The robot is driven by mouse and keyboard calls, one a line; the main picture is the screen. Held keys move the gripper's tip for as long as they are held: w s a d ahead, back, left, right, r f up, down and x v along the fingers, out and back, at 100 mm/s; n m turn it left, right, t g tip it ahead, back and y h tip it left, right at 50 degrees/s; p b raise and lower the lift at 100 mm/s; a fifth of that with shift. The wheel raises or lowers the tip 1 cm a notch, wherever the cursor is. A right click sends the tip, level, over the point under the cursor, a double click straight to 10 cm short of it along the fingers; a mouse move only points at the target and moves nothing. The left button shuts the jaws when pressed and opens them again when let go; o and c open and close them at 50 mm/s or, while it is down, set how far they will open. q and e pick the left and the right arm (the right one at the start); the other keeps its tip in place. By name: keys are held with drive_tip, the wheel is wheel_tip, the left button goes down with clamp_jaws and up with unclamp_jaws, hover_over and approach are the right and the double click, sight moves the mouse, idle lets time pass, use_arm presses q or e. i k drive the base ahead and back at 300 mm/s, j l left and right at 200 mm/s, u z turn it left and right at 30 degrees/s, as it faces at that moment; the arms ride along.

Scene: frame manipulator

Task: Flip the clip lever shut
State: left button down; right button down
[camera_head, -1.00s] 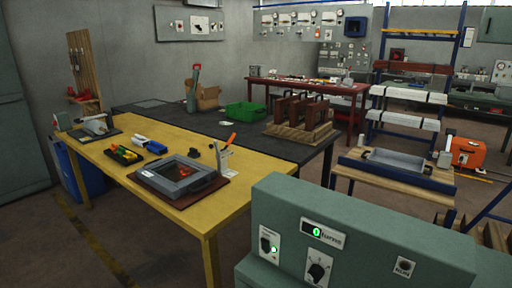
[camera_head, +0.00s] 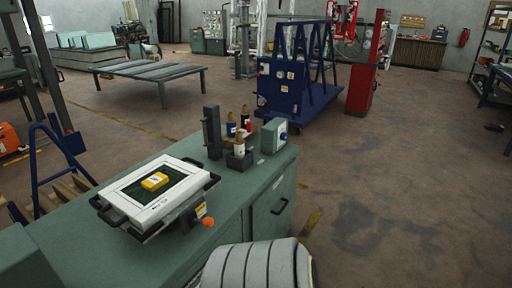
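A white frame (camera_head: 122,189) with a dark green panel inside lies tilted on a stand on top of the green cabinet, at the lower left of the head view. A yellow block (camera_head: 155,181) lies on the panel. Black handles stick out at the frame's sides. A small lever with an orange knob (camera_head: 207,221) sticks out at the frame's near right side, beside a yellow label. I cannot tell whether this is the clip lever or whether it is open or shut. Neither gripper is in view.
The green cabinet (camera_head: 262,190) also bears a dark upright post (camera_head: 212,132), several small bottles and a grey-green box (camera_head: 273,136). Behind stand a blue rack cart (camera_head: 300,90), a red cabinet (camera_head: 367,70) and a slatted table (camera_head: 150,68). The floor at right is clear.

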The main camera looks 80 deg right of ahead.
sight(207, 222)
drive_tip(key=z, duration=2.25)
